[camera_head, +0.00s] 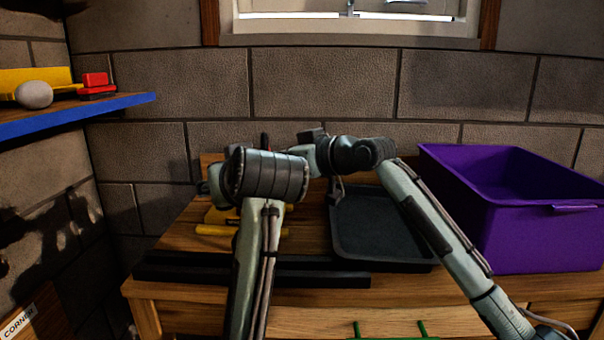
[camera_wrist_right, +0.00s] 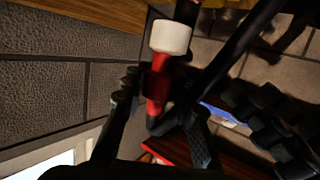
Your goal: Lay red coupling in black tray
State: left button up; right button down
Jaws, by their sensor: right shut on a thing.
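The red coupling (camera_wrist_right: 158,84), red with a white collar, is between the fingers of my right gripper (camera_wrist_right: 155,95) in the right wrist view. The gripper is shut on it and holds it up off the table. In the head view my right arm reaches in over the table to the left of the black tray, and its fingers are mostly hidden behind my left arm. The black tray (camera_head: 375,235) lies on the table, and its visible floor looks empty. My left arm stands in front of the table in the head view; its gripper does not show.
A purple bin (camera_head: 540,235) stands right of the tray. Dark bars (camera_head: 300,275) lie along the table's front edge. Yellow pieces (camera_head: 215,225) lie at the left, partly hidden. A blue-edged shelf (camera_head: 75,112) at the upper left holds a red block (camera_head: 96,85) and a grey ball (camera_head: 34,95).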

aim_at(379, 243)
jog(key=k, duration=0.85)
